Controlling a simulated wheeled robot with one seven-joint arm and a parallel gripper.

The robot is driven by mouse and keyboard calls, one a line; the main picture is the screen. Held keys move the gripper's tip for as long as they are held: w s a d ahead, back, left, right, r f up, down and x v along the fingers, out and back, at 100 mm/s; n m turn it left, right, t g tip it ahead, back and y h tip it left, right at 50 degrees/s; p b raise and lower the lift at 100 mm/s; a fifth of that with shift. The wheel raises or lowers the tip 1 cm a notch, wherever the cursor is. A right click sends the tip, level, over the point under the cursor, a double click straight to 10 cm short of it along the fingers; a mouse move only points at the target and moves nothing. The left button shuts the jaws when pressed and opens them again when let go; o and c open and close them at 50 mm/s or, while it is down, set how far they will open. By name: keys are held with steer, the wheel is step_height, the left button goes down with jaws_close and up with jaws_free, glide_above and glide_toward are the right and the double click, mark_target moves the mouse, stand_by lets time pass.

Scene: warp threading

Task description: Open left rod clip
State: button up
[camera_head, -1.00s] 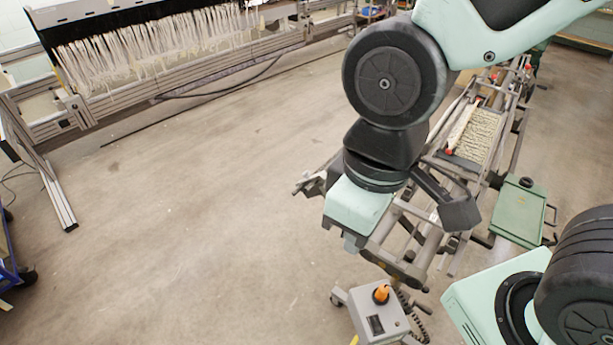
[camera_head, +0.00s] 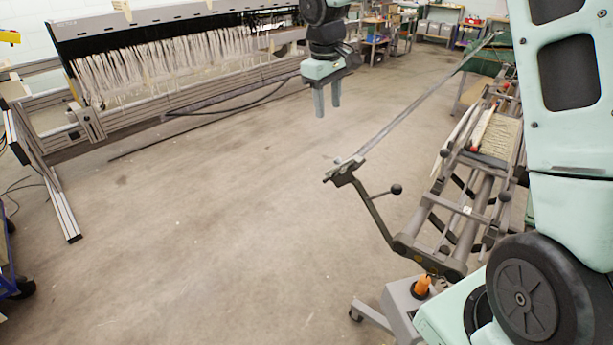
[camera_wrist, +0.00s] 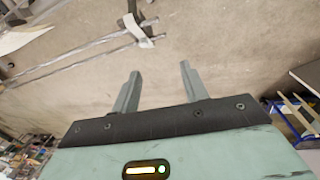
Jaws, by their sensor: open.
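A long thin metal rod (camera_head: 420,110) slants across the right half of the head view, above the floor beside the threading frame (camera_head: 455,215). A small bracket (camera_head: 344,170) holds its near, left end; it may be the left rod clip, but I cannot tell whether it is open. My gripper (camera_head: 328,110) hangs fingers down, left of the rod and apart from the bracket. Its fingers are apart and empty; they also show in the wrist view (camera_wrist: 160,72), with only floor between them.
A lever with a black knob (camera_head: 396,189) sticks out below the bracket. A grey control box with an orange knob (camera_head: 422,287) stands in front. A long loom with hanging threads (camera_head: 180,50) stands at the back left. The middle floor (camera_head: 210,200) is clear.

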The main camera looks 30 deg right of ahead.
mark_target(338, 162)
steer(key=shift+m, duration=0.3)
steer(key=w+d+f+p, duration=0.1)
steer(key=d+f, duration=0.1)
steer(key=f, duration=0.4)
steer(key=w+d+f+p, duration=0.1)
steer(key=d+f, duration=0.1)
steer(key=f, duration=0.4)
steer(key=w+d+f+p, duration=0.1)
steer(key=d+f+p, duration=0.1)
steer(key=f, duration=0.4)
steer(key=shift+w+f, duration=0.2)
steer(key=shift+f, duration=0.05)
jaws_close()
